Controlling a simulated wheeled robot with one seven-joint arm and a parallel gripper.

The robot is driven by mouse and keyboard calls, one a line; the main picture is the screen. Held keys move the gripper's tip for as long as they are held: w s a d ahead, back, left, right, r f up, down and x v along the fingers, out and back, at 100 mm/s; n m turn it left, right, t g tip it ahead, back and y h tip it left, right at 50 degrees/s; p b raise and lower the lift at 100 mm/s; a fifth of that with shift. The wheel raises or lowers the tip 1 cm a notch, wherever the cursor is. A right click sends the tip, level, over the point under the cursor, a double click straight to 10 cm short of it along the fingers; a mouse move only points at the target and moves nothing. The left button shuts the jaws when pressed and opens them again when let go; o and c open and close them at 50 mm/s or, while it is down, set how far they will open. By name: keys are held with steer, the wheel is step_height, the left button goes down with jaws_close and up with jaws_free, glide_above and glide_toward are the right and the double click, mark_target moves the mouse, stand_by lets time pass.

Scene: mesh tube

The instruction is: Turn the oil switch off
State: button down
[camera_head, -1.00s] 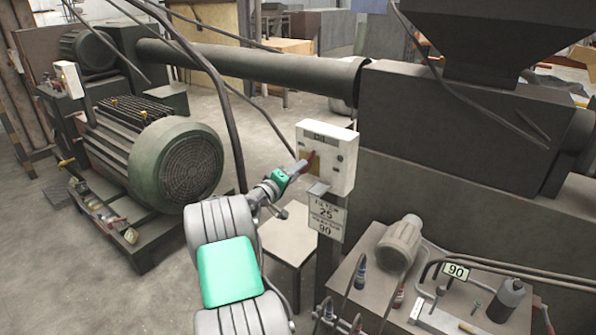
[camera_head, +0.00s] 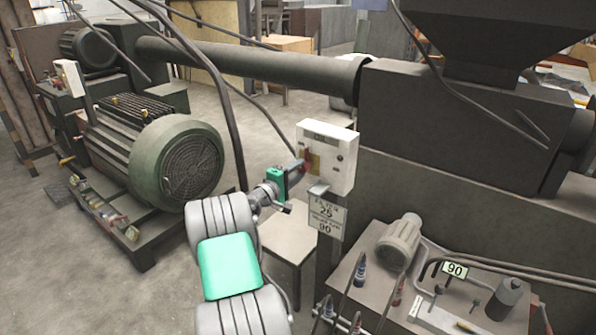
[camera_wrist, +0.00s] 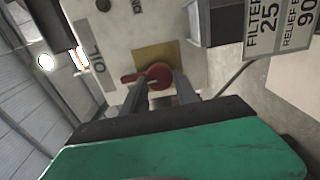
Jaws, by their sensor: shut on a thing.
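The oil switch is a red rotary handle (camera_wrist: 158,75) on a yellowish plate (camera_wrist: 160,55), on the front of a white control box (camera_head: 335,160). The word OIL shows on the box in the wrist view. My gripper (camera_wrist: 163,88) has its two dark fingers on either side of the red handle, shut on it. In the head view my gripper (camera_head: 300,170) reaches the box front from the left, and its fingers partly hide the red handle (camera_head: 307,158). The handle's lever points left in the wrist view.
A sign reading FILTER 25 and 90 (camera_head: 326,213) hangs below the box. A large green motor (camera_head: 180,165) stands left. A machine table (camera_head: 380,300) with a pump and hoses is at lower right. Cables (camera_head: 238,140) hang behind my arm.

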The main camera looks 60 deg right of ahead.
steer(key=c, duration=0.9)
jaws_free()
steer(key=shift+c, duration=0.2)
steer(key=shift+a, duration=0.15)
steer(key=w+a+b, duration=0.1)
steer(key=a, duration=0.6)
steer(key=shift+a, duration=0.25)
steer(key=shift+w, duration=0.1)
